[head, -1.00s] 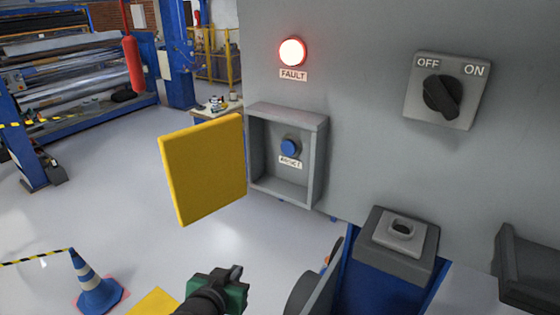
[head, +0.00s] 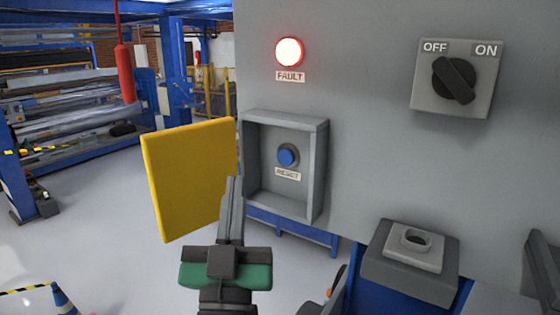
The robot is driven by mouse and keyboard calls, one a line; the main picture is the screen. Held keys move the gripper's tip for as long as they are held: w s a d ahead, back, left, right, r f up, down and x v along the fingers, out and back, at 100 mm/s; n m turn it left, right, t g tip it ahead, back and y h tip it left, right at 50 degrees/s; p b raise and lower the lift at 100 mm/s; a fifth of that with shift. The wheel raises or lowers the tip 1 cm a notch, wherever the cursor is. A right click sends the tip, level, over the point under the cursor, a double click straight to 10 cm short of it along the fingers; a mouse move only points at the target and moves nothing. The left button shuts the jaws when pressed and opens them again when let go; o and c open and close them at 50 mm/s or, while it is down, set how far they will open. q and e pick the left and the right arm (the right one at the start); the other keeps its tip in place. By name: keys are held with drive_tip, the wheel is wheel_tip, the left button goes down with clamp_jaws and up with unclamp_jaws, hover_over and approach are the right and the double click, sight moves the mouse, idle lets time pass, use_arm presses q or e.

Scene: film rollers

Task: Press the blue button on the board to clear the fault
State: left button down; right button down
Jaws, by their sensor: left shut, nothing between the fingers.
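The blue button (head: 288,154) sits inside a shallow grey box (head: 322,175) on the grey board (head: 370,130). A RESET label is under it. The box's yellow door (head: 190,180) stands open to the left. A red FAULT lamp (head: 289,52) glows above the box. My left gripper (head: 232,182) is shut and empty. Its fingers point up in front of the gap between the yellow door and the box's left edge, below and left of the button. Whether it touches the box cannot be told.
An OFF/ON rotary switch (head: 455,80) is at the upper right of the board. A grey block with a socket (head: 412,250) juts out at the lower right. A striped cone (head: 64,300) stands on the floor at lower left. The floor at left is mostly clear.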

sight(285, 157)
use_arm(q)
drive_tip(key=w+d+p, duration=0.1)
drive_tip(key=w+d, duration=0.4)
drive_tip(key=w, duration=0.2)
drive_tip(key=shift+d+p, duration=0.35)
drive_tip(key=shift+w+d, duration=0.1)
drive_tip(key=shift+d, duration=0.15)
drive_tip(key=shift+a, duration=0.2)
idle(0.6)
drive_tip(key=shift+d, duration=0.1)
idle(0.6)
drive_tip(key=shift+w+d+b, duration=0.2)
drive_tip(key=shift+w+b, duration=0.05)
drive_tip(key=shift+b, duration=0.05)
